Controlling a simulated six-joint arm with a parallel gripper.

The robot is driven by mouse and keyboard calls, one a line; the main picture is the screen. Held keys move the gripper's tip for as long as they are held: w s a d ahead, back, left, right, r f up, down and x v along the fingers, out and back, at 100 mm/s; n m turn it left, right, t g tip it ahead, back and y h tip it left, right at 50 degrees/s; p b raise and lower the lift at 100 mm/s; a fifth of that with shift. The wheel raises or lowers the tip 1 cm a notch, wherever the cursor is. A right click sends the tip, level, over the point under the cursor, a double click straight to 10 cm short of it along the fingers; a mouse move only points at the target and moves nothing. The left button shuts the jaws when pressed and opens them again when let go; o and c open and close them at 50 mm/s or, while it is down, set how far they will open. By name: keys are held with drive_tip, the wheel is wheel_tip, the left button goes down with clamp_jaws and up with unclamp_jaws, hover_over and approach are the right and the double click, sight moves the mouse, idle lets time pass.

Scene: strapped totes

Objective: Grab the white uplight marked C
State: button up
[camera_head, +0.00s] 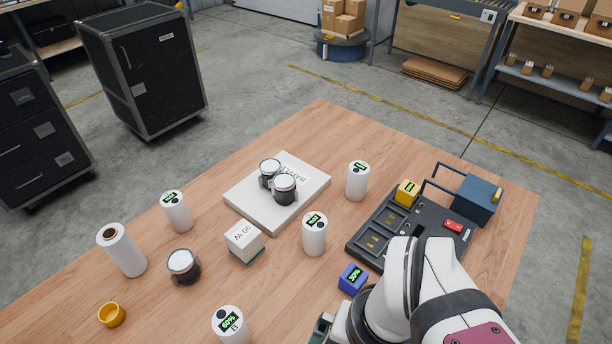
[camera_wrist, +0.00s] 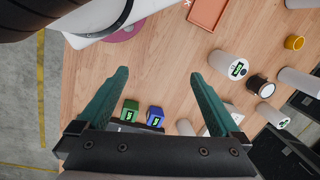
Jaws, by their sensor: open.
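Several white cylindrical uplights with green displays stand upright on the wooden table. In the head view, one is at the front (camera_head: 231,328), one in the middle (camera_head: 314,238), one by the dock (camera_head: 357,183) and one at the left (camera_head: 177,214). The front one has a small letter under its display that looks like B. The other letters are too small to read, so I cannot tell which is C. My gripper (camera_wrist: 158,73) is open and empty above the table. An uplight (camera_wrist: 225,62) stands to the right of its fingers in the wrist view.
A dark dock (camera_head: 375,239) holds a yellow block (camera_head: 407,193); a blue block (camera_head: 352,279) sits beside it. A white slab (camera_head: 244,198) carries two dark jars. A white box (camera_head: 243,242), another jar (camera_head: 184,267), a white roll (camera_head: 124,252) and a yellow cup (camera_head: 112,315) stand left.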

drive_tip(key=n+t+h, duration=0.7)
drive_tip(key=n+h, duration=0.6)
drive_tip(key=n, duration=1.7)
approach(324, 225)
drive_tip(key=a+f, duration=0.3)
drive_tip(key=a, duration=0.1)
drive_tip(key=x, duration=1)
drive_tip(key=r+x, duration=0.1)
drive_tip(key=x, duration=0.4)
drive_tip(key=shift+w+d, duration=0.25)
drive_tip(key=shift+d, duration=0.1)
drive_tip(key=shift+t, duration=0.3)
clamp_jaws()
